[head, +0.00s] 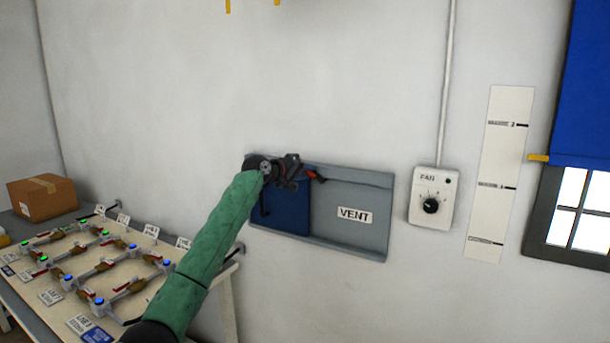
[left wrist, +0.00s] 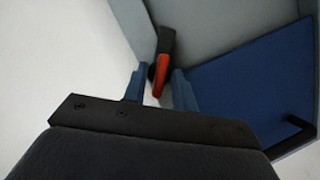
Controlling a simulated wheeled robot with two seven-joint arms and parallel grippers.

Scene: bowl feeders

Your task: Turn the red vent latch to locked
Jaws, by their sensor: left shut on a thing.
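The red vent latch (head: 316,176) sits at the top edge of the grey vent frame (head: 362,247) on the wall. In the left wrist view the latch (left wrist: 161,75) is a red lever with a dark end, between my two blue fingers. My left gripper (head: 303,172) is shut on it; the left wrist view shows the gripper (left wrist: 158,78) close up. The blue vent panel (head: 288,215) fills the left part of the frame, with a black handle (head: 263,206). My gripper and arm partly hide the latch and panel. My right gripper is not in view.
A white VENT label (head: 354,215) is on the frame's right part. A fan dial box (head: 433,198) and a marked white strip (head: 499,170) are further right. A table (head: 140,250) with pipes and valves stands lower left, near a cardboard box (head: 42,198).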

